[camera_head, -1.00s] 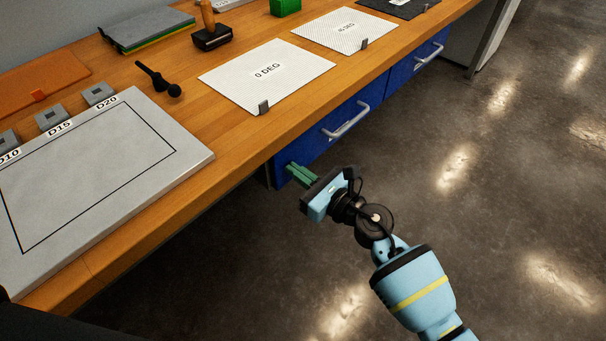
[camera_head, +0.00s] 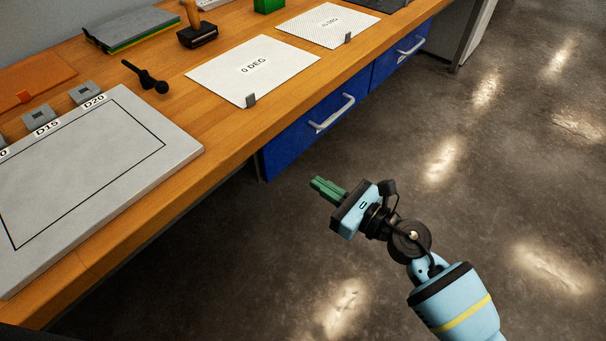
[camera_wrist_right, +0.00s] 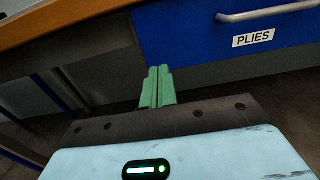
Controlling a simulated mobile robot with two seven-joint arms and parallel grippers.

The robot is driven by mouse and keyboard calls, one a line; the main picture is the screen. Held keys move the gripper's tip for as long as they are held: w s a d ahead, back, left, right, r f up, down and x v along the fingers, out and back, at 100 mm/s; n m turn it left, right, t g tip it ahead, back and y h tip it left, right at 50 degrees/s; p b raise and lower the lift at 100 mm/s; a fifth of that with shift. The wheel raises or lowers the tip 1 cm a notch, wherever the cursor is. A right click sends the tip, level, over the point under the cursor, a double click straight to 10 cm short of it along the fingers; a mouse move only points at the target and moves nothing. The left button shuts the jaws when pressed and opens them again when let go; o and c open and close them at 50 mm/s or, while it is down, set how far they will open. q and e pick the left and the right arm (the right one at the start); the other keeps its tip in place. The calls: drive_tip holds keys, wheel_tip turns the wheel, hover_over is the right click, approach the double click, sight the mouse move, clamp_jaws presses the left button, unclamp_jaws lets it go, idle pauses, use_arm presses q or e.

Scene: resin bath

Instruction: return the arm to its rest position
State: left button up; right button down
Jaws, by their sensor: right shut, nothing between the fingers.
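My right gripper (camera_head: 328,189) has green fingers that are shut with nothing between them. It hangs over the open floor in front of the wooden bench (camera_head: 215,135), clear of the bench edge and the blue drawers. In the right wrist view the closed green fingers (camera_wrist_right: 158,87) point toward the bench front and touch nothing. My left gripper does not show.
Blue drawers (camera_head: 285,150) with metal handles lie under the bench; one carries a PLIES label (camera_wrist_right: 254,38). A grey slab (camera_head: 185,150), a white 0 DEG sheet (camera_head: 222,75), and a black tool (camera_head: 146,77) lie on top. The floor (camera_head: 520,200) at right is clear.

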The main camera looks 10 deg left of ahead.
drive_tip(key=shift+v, duration=2.05)
drive_tip(key=shift+s, duration=0.1)
